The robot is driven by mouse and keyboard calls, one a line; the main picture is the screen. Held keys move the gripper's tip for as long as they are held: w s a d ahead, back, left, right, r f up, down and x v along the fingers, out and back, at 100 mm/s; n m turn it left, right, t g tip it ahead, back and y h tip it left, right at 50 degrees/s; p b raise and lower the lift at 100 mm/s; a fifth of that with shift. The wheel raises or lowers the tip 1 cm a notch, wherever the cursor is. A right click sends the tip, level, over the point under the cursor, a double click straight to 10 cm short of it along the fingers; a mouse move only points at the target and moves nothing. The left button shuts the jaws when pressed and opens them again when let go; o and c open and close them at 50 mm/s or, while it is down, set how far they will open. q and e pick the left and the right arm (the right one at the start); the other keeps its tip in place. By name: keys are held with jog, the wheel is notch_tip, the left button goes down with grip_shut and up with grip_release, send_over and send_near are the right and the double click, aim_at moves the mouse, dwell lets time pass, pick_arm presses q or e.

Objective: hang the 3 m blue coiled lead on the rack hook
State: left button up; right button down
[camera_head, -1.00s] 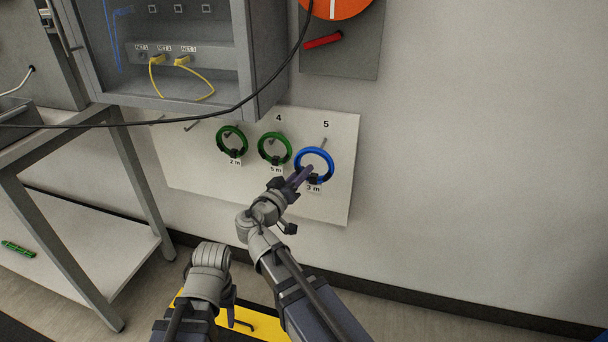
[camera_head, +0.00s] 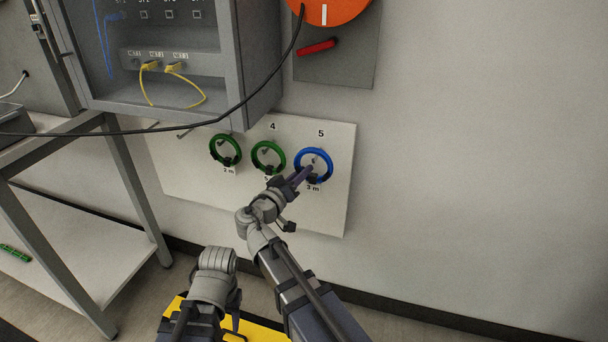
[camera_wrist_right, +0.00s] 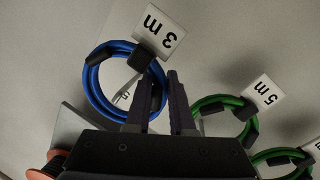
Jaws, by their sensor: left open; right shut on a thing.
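The blue coiled lead (camera_head: 327,176) with its 3 m tag (camera_head: 313,188) is upright in front of the white rack panel, just below the number 5. My right gripper (camera_head: 308,170) is shut on the lower part of the coil. In the right wrist view, the fingers (camera_wrist_right: 160,88) are at the dark strap of the blue coil (camera_wrist_right: 91,88). The number 5 label shows through the ring there. A hook end seems to show inside the ring, but I cannot tell whether the coil rests on it. My left gripper (camera_head: 237,312) is low, open, and apart from the rack.
Two green coils hang to the left, one tagged 2 m (camera_head: 225,149) and one 5 m (camera_head: 268,155). An empty hook (camera_head: 186,133) is further left. A grey cabinet (camera_head: 255,60) with a drooping black cable is above. The wall at right is clear.

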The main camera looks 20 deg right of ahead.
jog(key=shift+w+d, duration=0.25)
jog(key=shift+w, duration=0.2)
pick_arm(q)
jog(key=shift+w+d+f+b, duration=0.1)
jog(key=shift+d+f+b, duration=0.05)
jog(key=shift+f+b, duration=0.3)
jog(key=shift+w+d+f+b, duration=0.1)
jog(key=shift+f+b, duration=0.3)
jog(key=shift+b, duration=0.05)
pick_arm(e)
jog(key=shift+w+d+f, duration=0.2)
jog(key=shift+w+f, duration=0.05)
jog(key=shift+f, duration=0.2)
jog(key=shift+w+d+f, duration=0.2)
jog(key=shift+w+f, duration=0.05)
jog(key=shift+f, duration=0.15)
jog(key=c, duration=0.7)
grip_release()
